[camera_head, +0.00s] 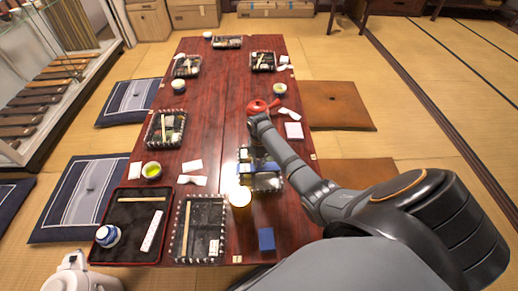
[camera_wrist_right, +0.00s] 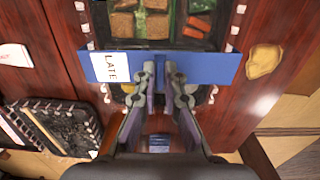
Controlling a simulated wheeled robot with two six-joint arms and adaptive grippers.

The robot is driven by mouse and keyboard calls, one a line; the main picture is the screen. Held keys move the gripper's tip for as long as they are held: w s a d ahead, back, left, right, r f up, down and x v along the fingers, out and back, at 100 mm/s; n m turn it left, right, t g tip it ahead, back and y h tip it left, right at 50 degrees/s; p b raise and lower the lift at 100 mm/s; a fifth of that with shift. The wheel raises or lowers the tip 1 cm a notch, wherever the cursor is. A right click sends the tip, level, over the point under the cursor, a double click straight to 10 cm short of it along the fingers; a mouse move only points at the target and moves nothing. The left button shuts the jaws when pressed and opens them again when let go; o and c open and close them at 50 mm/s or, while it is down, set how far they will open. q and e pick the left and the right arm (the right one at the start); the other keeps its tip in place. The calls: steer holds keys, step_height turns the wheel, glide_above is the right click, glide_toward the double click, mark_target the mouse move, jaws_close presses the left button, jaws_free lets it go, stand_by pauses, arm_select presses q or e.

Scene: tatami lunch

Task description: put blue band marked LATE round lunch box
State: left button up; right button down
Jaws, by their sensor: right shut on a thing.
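The lunch box (camera_head: 268,183) is dark and clear-sided and stands in the middle of the near half of the table. In the right wrist view its open compartments (camera_wrist_right: 152,25) show brown and green food. The blue band (camera_wrist_right: 210,66) carries a white label reading LATE at its left end. It also shows over the lunch box in the head view (camera_head: 258,168). My right gripper (camera_wrist_right: 160,72) is shut on the band's near edge, and it is partly visible in the head view (camera_head: 247,156). I cannot tell whether the band touches or encircles the box. My left gripper is not in view.
A blue block (camera_head: 266,239) lies nearer the front edge.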

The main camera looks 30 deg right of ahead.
steer(key=shift+f, duration=0.4)
stand_by(0.5)
steer(key=shift+f, duration=0.25)
stand_by(0.4)
steer(key=c, duration=0.8)
jaws_free()
